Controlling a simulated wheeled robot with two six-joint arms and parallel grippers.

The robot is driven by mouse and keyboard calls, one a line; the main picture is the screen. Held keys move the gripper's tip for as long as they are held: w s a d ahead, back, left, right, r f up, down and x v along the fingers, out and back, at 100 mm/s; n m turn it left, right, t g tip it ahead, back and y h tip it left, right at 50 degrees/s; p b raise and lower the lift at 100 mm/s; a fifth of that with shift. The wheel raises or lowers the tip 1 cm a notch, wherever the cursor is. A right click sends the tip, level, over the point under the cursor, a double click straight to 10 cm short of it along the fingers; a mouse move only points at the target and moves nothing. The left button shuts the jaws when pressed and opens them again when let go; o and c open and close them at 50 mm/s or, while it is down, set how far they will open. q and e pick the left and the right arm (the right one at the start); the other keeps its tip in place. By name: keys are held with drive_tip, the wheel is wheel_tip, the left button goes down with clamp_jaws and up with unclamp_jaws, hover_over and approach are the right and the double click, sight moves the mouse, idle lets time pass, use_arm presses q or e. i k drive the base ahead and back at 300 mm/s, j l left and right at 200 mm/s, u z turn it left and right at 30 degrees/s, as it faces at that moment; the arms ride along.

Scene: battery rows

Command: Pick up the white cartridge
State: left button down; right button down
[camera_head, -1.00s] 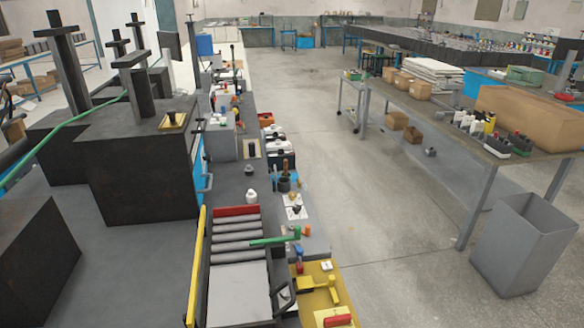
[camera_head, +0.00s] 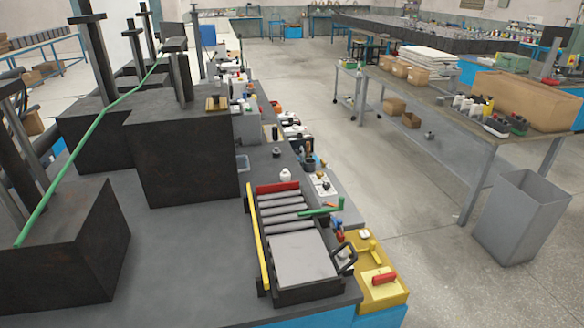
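Neither of my grippers is in view. Several small white upright containers (camera_head: 465,104) stand in a group on the long table at the right, and they could be cartridges, but they are too small to tell. A small white bottle-like piece (camera_head: 285,174) stands on the dark workbench just behind the roller tray. I cannot tell which of these, if any, is the white cartridge.
The dark workbench (camera_head: 160,255) carries large black blocks (camera_head: 180,160), a roller tray (camera_head: 300,258) and a yellow fixture (camera_head: 380,284). The long table (camera_head: 440,110) holds cardboard boxes (camera_head: 530,107). A grey bin (camera_head: 520,217) stands on the floor. The aisle (camera_head: 400,200) between is clear.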

sight(286, 176)
drive_tip(key=i+l+u, duration=0.15)
drive_tip(key=l, duration=0.4)
drive_tip(key=i+l+u, duration=0.1)
drive_tip(key=l, duration=0.45)
drive_tip(key=i+l+u, duration=0.15)
drive_tip(key=l, duration=0.4)
drive_tip(key=i+l+u, duration=0.15)
drive_tip(key=l, duration=0.4)
drive_tip(key=k, duration=0.05)
